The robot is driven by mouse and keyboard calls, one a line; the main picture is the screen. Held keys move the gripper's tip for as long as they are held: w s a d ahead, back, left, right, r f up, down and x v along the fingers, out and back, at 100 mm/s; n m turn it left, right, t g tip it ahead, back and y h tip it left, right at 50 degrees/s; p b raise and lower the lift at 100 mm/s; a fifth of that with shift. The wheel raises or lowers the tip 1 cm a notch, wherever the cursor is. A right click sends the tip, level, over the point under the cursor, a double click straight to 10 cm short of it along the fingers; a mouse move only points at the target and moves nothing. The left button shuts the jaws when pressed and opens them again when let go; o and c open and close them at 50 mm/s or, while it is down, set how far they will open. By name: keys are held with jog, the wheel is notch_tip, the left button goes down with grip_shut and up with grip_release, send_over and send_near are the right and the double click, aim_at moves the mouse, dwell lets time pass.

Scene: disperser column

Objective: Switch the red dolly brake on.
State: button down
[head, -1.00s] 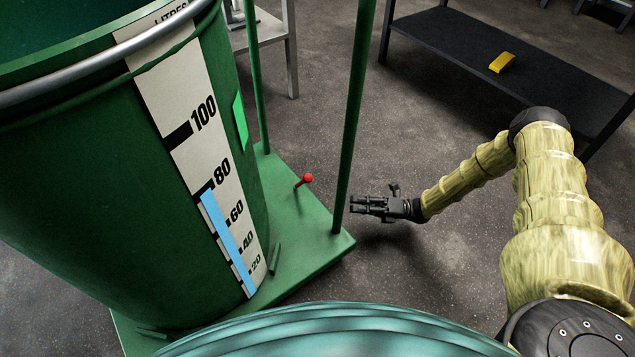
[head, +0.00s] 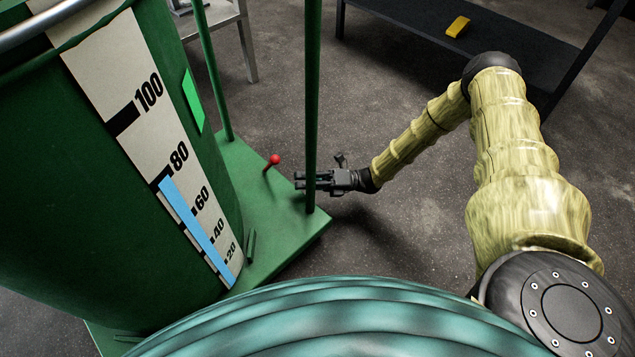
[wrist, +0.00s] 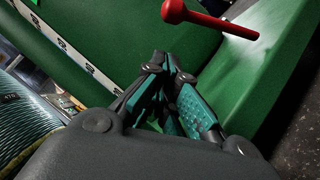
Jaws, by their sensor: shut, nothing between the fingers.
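The red dolly brake (head: 273,160) is a short lever with a round red knob, standing on the green dolly platform (head: 285,222) beside the drum. In the wrist view the red lever (wrist: 205,18) lies across the top, beyond my fingertips and apart from them. My gripper (head: 299,181) is shut and empty. In the head view it points left and sits just right of the lever, partly behind the front green post. In the wrist view my gripper (wrist: 160,62) shows its two fingers together with teal pads.
A large green drum (head: 60,190) with a litre scale (head: 150,130) fills the left. The green front post (head: 312,90) crosses close to my gripper. A dark bench (head: 400,20) with a yellow object (head: 457,26) stands at the back. Grey floor (head: 400,230) lies open on the right.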

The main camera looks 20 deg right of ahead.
aim_at(270, 165)
jog(key=shift+w+a+r+b, duration=0.3)
jog(key=shift+w+a+b, duration=0.1)
jog(key=shift+w+a, duration=0.2)
jog(key=shift+w+a+r+b, duration=0.35)
jog(key=shift+w+a, duration=0.1)
jog(key=shift+a, duration=0.1)
jog(key=shift+w+a+r+b, duration=0.3)
jog(key=shift+w+a+r, duration=0.1)
jog(key=shift+w, duration=0.25)
jog(key=shift+r, duration=0.1)
